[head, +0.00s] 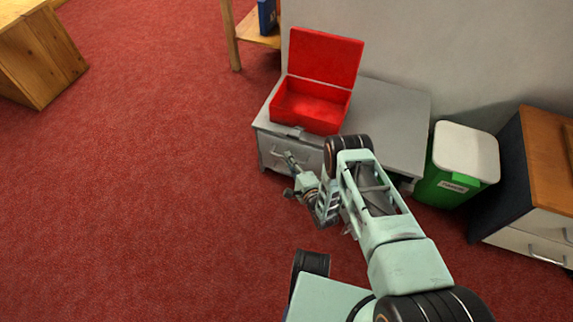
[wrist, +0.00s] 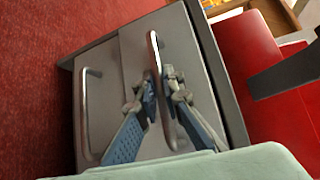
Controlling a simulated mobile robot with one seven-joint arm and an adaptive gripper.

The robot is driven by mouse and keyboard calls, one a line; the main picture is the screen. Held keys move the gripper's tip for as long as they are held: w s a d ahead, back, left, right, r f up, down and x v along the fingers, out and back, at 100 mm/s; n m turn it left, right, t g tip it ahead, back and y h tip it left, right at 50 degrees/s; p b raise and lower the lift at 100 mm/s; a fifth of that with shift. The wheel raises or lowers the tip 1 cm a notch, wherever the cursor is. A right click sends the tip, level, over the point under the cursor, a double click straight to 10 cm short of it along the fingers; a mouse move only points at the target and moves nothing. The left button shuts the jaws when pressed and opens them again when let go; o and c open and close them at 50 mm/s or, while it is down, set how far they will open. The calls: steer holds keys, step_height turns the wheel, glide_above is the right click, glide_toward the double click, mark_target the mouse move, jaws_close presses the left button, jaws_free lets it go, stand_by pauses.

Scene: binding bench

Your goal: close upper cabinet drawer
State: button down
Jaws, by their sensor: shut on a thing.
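The grey cabinet (head: 395,105) stands against the wall, with its drawer side towards me. In the wrist view, tilted on its side, the upper drawer front (wrist: 135,55) lies next to the cabinet top edge, and its metal bar handle (wrist: 152,45) runs lengthwise. My gripper (wrist: 161,85) has a finger on each side of this handle and is shut on it. In the head view my gripper (head: 290,160) is at the cabinet front. The lower drawer handle (wrist: 83,120) is free, to the left in the wrist view. I cannot tell how far the upper drawer stands out.
An open red box (head: 310,105) with its lid up sits on the cabinet top. A green bin (head: 435,185) with a white lid stands right of the cabinet. A wooden-topped drawer unit (head: 545,170) is farther right.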

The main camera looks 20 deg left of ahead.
steer(key=shift+w+r, duration=0.15)
steer(key=shift+w, duration=0.75)
steer(key=c, duration=2.1)
jaws_free()
steer(key=shift+s, duration=0.1)
steer(key=v, duration=0.7)
steer(key=shift+s+d, duration=0.1)
steer(key=shift+d, duration=0.05)
